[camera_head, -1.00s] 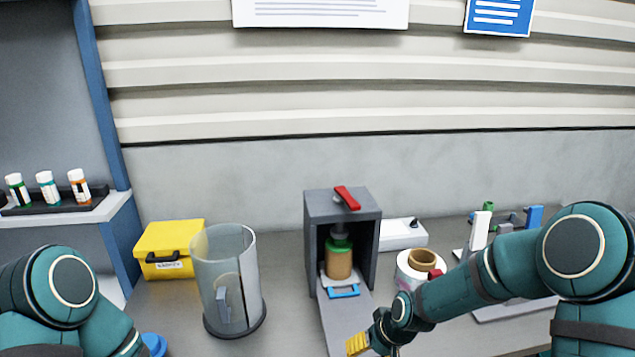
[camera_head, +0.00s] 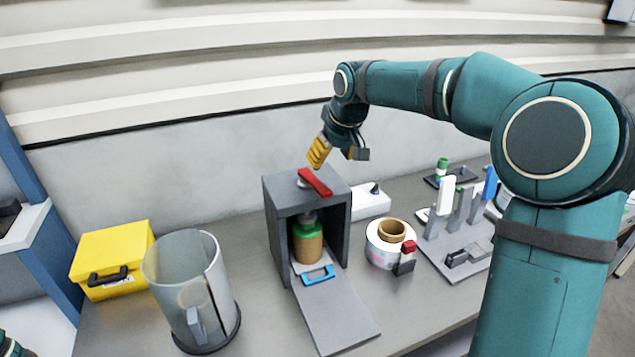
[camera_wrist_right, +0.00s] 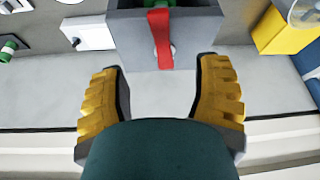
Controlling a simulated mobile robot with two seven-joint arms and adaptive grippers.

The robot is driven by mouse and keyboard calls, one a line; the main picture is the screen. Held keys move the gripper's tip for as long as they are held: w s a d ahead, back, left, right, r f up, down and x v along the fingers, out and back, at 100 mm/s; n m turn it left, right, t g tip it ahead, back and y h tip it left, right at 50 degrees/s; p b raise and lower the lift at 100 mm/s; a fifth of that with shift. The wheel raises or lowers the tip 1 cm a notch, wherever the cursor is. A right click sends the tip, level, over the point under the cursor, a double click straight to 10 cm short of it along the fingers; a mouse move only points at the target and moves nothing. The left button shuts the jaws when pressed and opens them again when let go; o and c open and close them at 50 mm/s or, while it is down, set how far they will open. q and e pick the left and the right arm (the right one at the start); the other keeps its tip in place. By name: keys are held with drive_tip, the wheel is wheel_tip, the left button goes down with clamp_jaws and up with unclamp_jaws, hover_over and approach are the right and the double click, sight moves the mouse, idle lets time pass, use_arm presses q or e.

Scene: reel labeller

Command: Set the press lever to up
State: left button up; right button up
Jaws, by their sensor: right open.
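The press is a grey box (camera_head: 273,196) with an open front. Its red lever (camera_head: 315,182) lies across the top; in the right wrist view the lever (camera_wrist_right: 161,38) shows between and beyond my fingertips. A bottle with a green cap and amber body (camera_head: 307,242) stands inside the press on a tray with a blue handle (camera_head: 318,275). My right gripper (camera_head: 338,158) is open and empty, above and behind the press top, apart from the lever. In the wrist view its yellow fingers (camera_wrist_right: 158,90) are spread wide. My left gripper is not in view.
A yellow case (camera_head: 112,255) and a clear cylindrical shield (camera_head: 185,285) stand left of the press. A label reel (camera_head: 378,250), a white box (camera_head: 372,203) and a grey fixture (camera_head: 455,248) stand to the right. The wall is close behind.

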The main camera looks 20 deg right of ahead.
sight(320, 186)
drive_tip(key=x, duration=1)
drive_tip(key=shift+w+a+f, duration=0.1)
drive_tip(key=shift+w+f, duration=0.1)
drive_tip(key=shift+f, duration=0.1)
drive_tip(key=shift+c, duration=0.2)
clamp_jaws()
